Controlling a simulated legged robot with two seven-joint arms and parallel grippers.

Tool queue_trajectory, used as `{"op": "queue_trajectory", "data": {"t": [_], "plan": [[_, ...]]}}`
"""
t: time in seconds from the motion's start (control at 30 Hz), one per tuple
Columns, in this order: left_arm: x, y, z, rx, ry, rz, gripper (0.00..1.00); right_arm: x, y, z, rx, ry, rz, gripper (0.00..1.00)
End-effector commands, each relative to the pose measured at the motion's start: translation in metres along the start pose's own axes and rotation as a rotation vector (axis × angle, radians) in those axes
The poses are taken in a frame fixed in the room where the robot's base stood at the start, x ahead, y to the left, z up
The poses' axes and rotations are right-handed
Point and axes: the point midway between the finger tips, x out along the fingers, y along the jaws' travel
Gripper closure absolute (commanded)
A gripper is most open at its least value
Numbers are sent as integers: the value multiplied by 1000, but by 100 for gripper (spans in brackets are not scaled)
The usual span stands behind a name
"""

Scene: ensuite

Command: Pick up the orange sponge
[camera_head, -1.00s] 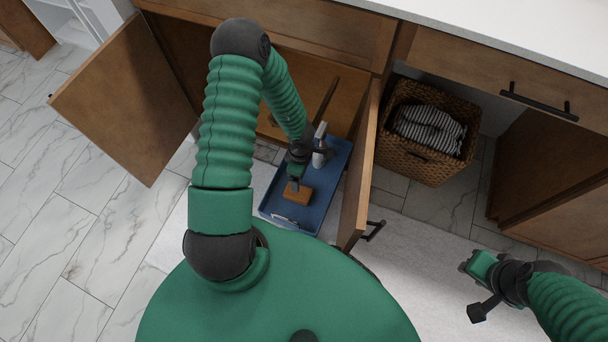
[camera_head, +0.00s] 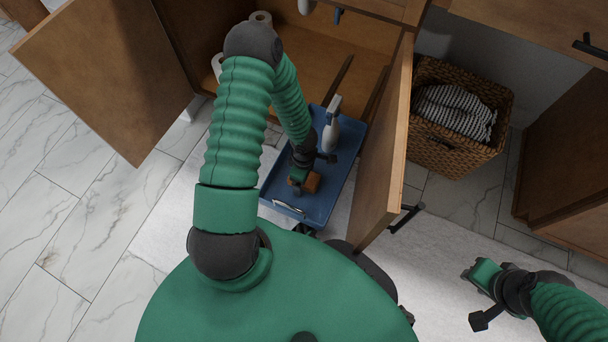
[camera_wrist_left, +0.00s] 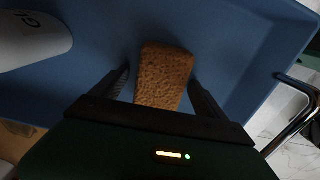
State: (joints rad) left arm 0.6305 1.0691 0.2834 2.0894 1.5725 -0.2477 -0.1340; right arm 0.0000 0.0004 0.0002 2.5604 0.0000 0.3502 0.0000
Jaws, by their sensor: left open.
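The orange sponge (camera_head: 311,182) lies in the blue tray (camera_head: 326,214), which is pulled out from the open cabinet. In the left wrist view the sponge (camera_wrist_left: 164,76) is a brownish-orange block on the blue tray floor. My left gripper (camera_head: 300,184) is over the sponge. Its two fingers (camera_wrist_left: 160,84) are open, one on each side of the sponge, with a gap on both sides. My right gripper (camera_head: 474,296) is low at the right, empty and away from the tray; its finger opening is unclear.
A white spray bottle (camera_head: 331,128) stands in the tray behind my left gripper. Open cabinet doors flank the tray, left (camera_head: 95,75) and right (camera_head: 385,150). A wicker basket (camera_head: 455,145) with striped cloth is at the right. A metal handle (camera_head: 288,207) is on the tray's front.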

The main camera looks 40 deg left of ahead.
Motion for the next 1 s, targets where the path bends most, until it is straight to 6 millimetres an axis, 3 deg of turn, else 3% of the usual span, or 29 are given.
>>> {"op": "queue_trajectory", "data": {"t": [0.17,0.67,1.0], "plan": [[-2,0,0,0,0,0,15,-2,0,-1,0,1,0,69],[-2,0,0,0,0,0,80,-2,0,-1,0,1,0,69],[-7,0,-1,-1,0,0,80,-10,0,-2,0,1,0,69]]}}
